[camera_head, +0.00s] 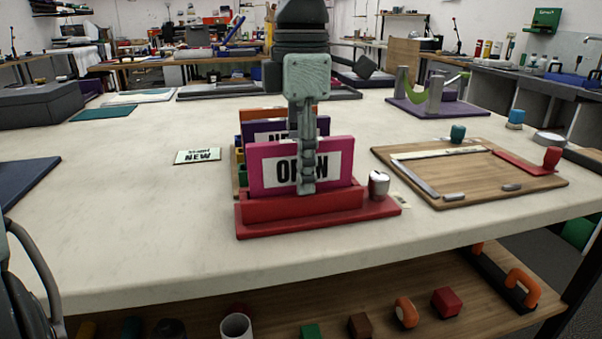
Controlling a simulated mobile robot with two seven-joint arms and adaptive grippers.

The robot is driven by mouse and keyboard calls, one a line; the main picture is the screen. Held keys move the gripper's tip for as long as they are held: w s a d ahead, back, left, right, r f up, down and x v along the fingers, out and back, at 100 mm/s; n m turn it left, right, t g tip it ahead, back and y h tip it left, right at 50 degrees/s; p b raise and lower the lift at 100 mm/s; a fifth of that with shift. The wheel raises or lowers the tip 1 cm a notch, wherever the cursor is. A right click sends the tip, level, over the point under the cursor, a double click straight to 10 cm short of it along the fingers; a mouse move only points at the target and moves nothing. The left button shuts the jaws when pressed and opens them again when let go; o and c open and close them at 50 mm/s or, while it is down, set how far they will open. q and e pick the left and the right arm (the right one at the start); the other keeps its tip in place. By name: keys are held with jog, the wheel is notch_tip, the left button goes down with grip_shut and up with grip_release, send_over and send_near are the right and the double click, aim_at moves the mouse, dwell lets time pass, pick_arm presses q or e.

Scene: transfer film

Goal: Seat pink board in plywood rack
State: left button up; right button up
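The pink board (258,168), with a white label reading OPEN, stands upright in a slot of the red stand (256,224). My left gripper (306,188) points down at its middle. One finger shows in front of the board's face; any finger behind it is hidden, so I cannot tell the grip. The plywood rack (236,178) stands just behind, mostly hidden by the pink board. A purple board (256,130) with a white label and an orange board (250,115) stand upright there. My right gripper does not show.
A label card (198,156) reading NEW lies to the left. A red-and-white jar (379,185) stands at the red stand's right end. A wooden tray (520,190) with tools lies to the right. The tabletop at left (130,210) is clear.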

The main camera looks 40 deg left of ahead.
pick_arm(q)
jog(key=shift+f, duration=0.4)
jog(key=shift+c, duration=0.3)
grip_shut()
jog(key=shift+r, duration=0.1)
